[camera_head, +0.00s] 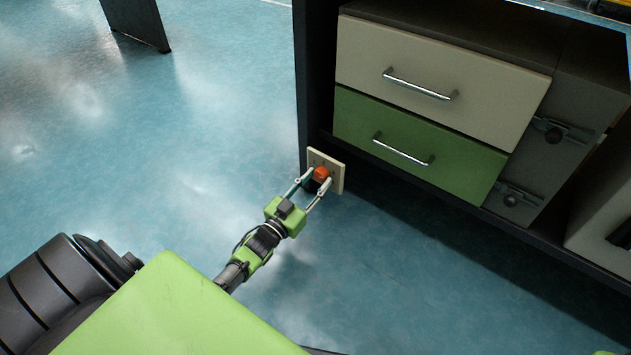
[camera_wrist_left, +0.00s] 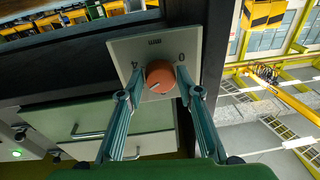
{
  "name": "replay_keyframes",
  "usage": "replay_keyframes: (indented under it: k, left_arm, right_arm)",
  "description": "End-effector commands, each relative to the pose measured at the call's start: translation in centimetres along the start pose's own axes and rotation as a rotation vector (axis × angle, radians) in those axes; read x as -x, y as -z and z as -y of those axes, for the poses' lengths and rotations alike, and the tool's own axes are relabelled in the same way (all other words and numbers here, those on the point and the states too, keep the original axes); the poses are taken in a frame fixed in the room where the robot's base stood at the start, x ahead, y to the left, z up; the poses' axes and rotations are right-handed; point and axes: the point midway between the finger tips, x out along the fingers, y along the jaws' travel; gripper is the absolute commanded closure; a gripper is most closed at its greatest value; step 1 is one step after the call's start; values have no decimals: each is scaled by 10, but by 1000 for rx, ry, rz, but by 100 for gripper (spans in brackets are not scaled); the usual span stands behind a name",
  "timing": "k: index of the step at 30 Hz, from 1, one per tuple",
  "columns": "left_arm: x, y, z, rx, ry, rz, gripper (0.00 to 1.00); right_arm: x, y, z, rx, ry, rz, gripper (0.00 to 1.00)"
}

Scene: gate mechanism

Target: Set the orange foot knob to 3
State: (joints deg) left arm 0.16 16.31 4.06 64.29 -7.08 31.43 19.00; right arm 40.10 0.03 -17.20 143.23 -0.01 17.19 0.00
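The orange knob (camera_head: 321,173) sits on a pale square plate (camera_head: 340,173) at the lower front corner of the dark bench. The wrist view shows the round knob (camera_wrist_left: 160,77) with a small dark mark on its lower left face. Small dark markings, partly hidden and hard to read, ring it on the plate (camera_wrist_left: 156,47). My left gripper (camera_head: 320,176) reaches the plate with one finger on each side of the knob. In the wrist view its fingertips (camera_wrist_left: 159,80) flank the knob, with narrow gaps apparent.
The bench holds a cream drawer (camera_head: 440,85) and a green drawer (camera_head: 415,145) with metal handles, above and right of the plate. A dark bench post (camera_head: 303,80) rises beside the plate. The blue floor (camera_head: 150,140) to the left is open.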

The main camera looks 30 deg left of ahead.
Motion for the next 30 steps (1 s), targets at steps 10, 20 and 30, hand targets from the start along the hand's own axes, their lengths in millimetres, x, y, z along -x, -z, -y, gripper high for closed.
replay_keyframes:
  k: [10, 20, 30]
  left_arm:
    - [0, 0, 0, 1, 0, -1, 54]
    - [37, -1, 0, 2, 1, 3, 54]
    - [101, -1, 0, 1, 0, 2, 54]
  right_arm:
    - [0, 0, -1, -1, -3, 0, 63]
    - [0, 0, 0, 0, -2, 0, 63]
    - [0, 0, 0, 0, -1, 0, 63]
